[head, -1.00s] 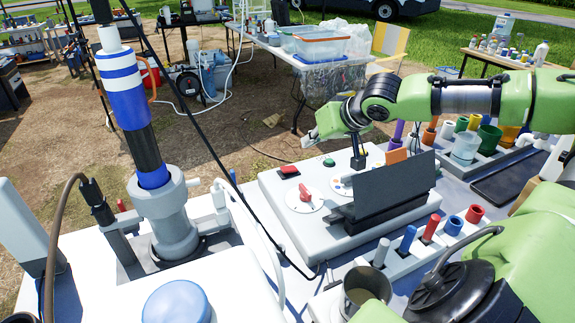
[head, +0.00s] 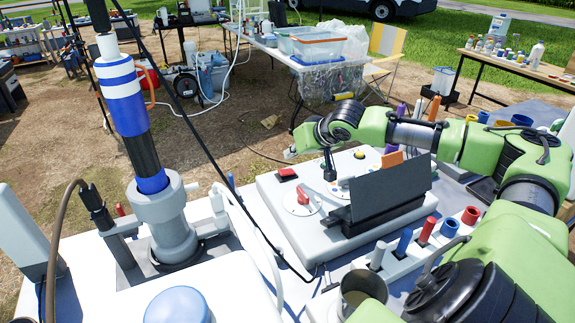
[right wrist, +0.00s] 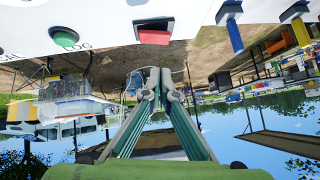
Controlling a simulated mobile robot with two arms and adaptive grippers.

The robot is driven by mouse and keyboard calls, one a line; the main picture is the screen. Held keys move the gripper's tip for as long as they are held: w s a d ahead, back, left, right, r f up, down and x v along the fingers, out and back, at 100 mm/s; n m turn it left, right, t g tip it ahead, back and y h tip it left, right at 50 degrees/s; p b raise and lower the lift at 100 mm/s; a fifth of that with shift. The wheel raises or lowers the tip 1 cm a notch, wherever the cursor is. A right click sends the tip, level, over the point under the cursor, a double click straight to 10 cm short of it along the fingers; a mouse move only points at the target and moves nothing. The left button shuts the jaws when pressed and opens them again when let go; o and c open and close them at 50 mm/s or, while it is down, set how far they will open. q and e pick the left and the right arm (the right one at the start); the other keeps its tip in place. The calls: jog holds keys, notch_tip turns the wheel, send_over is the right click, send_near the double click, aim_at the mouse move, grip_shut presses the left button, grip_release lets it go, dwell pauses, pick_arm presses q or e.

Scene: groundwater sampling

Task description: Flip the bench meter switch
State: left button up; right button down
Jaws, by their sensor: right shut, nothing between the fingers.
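The bench meter (head: 345,226) is a light grey box with a dark upright panel (head: 385,190). Its top carries a red rotary knob (head: 303,196) on a white disc and a red rectangular switch (head: 287,173) in a dark frame near the far left corner. In the right wrist view, the red switch (right wrist: 154,36) and a green round button (right wrist: 64,39) show at the top. My right gripper (head: 329,176) is shut and empty, pointing down over the meter's far part, right of the red switch. Its closed fingers (right wrist: 153,78) also show in the wrist view. Contact cannot be told.
A blue-and-white cylinder (head: 124,95) stands in a grey holder (head: 163,220) at left, with a dark cable crossing toward the meter. A rack with coloured pegs (head: 405,262) and a grey cup (head: 362,288) lie in front of the meter.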

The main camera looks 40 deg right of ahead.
aim_at(284, 171)
jog(key=f, duration=0.2)
jog(key=w+f, duration=0.1)
jog(key=shift+a+f, duration=0.2)
jog(key=shift+a, duration=0.05)
jog(key=shift+a+f, duration=0.15)
jog(key=shift+f, duration=0.55)
jog(key=shift+a+p, duration=0.1)
jog(key=shift+p, duration=0.2)
jog(key=shift+a+f, duration=0.15)
jog(key=shift+f, duration=0.05)
jog(key=shift+f+h+p, duration=0.1)
jog(key=shift+h+p, duration=0.2)
jog(key=shift+s+d, duration=0.1)
jog(key=shift+d, duration=0.1)
